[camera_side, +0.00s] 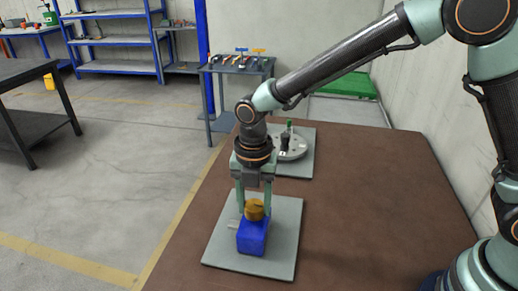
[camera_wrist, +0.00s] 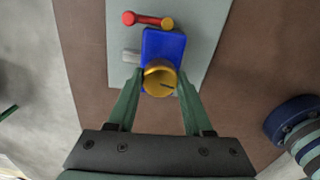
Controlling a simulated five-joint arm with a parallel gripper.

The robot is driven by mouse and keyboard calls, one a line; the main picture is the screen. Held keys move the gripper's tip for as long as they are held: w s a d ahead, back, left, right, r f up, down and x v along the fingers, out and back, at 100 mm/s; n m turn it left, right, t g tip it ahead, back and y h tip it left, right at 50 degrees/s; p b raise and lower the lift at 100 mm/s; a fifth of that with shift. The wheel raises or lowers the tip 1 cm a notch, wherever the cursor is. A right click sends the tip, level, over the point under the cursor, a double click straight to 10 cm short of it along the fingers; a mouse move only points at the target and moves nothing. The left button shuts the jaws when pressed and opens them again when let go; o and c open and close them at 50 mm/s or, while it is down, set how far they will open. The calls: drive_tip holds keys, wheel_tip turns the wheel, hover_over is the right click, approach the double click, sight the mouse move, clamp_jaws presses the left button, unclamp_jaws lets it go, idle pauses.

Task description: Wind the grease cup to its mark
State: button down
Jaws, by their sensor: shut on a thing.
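The grease cup is a brass-yellow round cap (camera_side: 254,211) on top of a blue block (camera_side: 252,237). In the wrist view the cup (camera_wrist: 158,79) has a short dark line on its face, towards the lower right. My gripper (camera_side: 254,206) points straight down over the block, one green finger on each side of the cup. In the wrist view my gripper (camera_wrist: 161,80) is shut on the cup at its left and right sides. I cannot make out a separate mark on the blue block (camera_wrist: 163,48).
The block stands on a grey plate (camera_side: 285,245) on the brown table (camera_side: 360,200). A red lever (camera_wrist: 147,19) and a pale stub (camera_wrist: 131,56) are at the block. Behind, another plate carries a grey disc (camera_side: 293,148) with a green-topped post. The table's right side is clear.

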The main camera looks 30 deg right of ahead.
sight(254, 205)
drive_tip(key=n, duration=0.5)
drive_tip(key=shift+f+n, duration=0.15)
drive_tip(key=shift+n, duration=0.15)
drive_tip(key=n, duration=0.5)
drive_tip(key=shift+n, duration=0.4)
drive_tip(key=shift+c, duration=1.5)
unclamp_jaws()
wheel_tip(254, 205, up, 12)
